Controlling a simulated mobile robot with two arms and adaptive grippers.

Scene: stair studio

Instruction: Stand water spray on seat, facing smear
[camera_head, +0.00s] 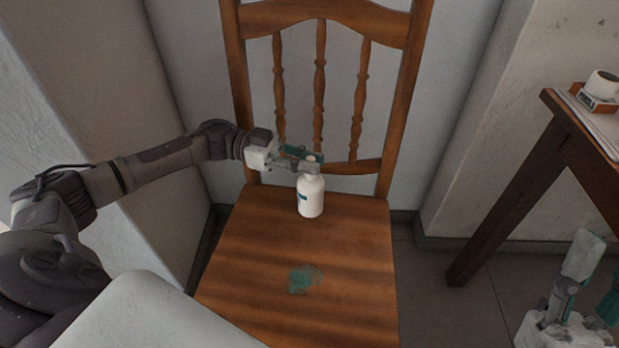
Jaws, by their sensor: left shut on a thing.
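The water spray (311,198) is a white bottle with a small dark label on its left side. It is upright at the back of the wooden chair's seat (350,245); I cannot tell whether its base touches the wood. My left gripper (308,162) is shut on its top, reaching in from the left and hiding most of the spray head, so its facing is unclear. The smear (304,278) is a teal patch on the seat, in front of the bottle and apart from it. My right gripper (592,285) is partly visible at the lower right, cut by the picture edge.
The chair's slatted backrest (320,85) rises close behind the bottle. A wooden table (560,135) at the right holds papers and a cup (602,84) on a small box. Walls stand behind and at both sides. The seat's right side is clear.

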